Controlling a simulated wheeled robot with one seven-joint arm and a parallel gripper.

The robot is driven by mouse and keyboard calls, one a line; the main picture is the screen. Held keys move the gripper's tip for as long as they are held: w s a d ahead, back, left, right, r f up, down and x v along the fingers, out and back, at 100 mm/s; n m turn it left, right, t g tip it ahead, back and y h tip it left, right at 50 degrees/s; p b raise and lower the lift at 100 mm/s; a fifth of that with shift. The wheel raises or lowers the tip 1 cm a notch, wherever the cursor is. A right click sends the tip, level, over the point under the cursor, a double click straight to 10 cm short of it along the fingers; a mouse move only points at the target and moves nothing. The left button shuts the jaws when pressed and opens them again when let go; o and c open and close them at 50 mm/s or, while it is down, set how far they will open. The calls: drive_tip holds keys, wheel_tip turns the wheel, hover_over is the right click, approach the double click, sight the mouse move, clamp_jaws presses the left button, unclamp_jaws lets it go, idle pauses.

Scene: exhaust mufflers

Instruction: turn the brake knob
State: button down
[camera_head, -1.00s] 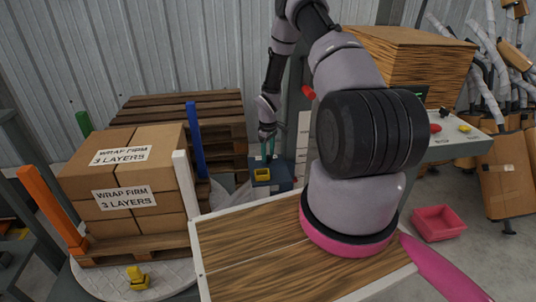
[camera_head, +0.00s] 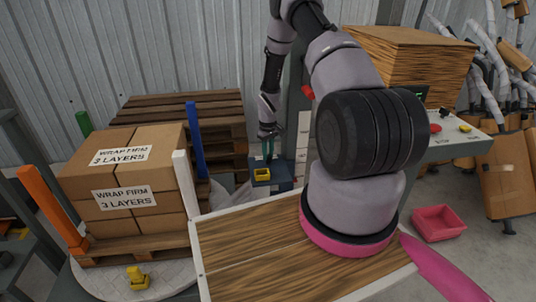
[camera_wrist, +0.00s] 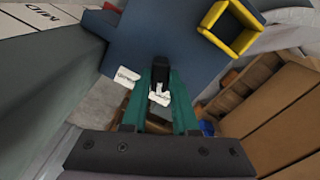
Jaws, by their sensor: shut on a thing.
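The brake knob (camera_wrist: 160,70) is a small black knob on a dark blue housing (camera_wrist: 165,35) in the wrist view. My gripper (camera_wrist: 160,76) has its green fingers on either side of the knob and is shut on it. In the head view my gripper (camera_head: 268,150) points down at the blue housing (camera_head: 275,184); the knob is too small to make out there. Small white labels (camera_wrist: 128,76) lie by the knob, their text unreadable.
A yellow square frame (camera_wrist: 231,27) sits on the housing close to the knob. A grey column stands right of my gripper.

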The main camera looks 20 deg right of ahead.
drive_tip(key=m, duration=0.5)
drive_tip(key=shift+m, duration=0.3)
idle(0.4)
drive_tip(key=c, duration=0.7)
unclamp_jaws()
wheel_tip(320, 180, up, 11)
drive_tip(key=shift+f, duration=0.1)
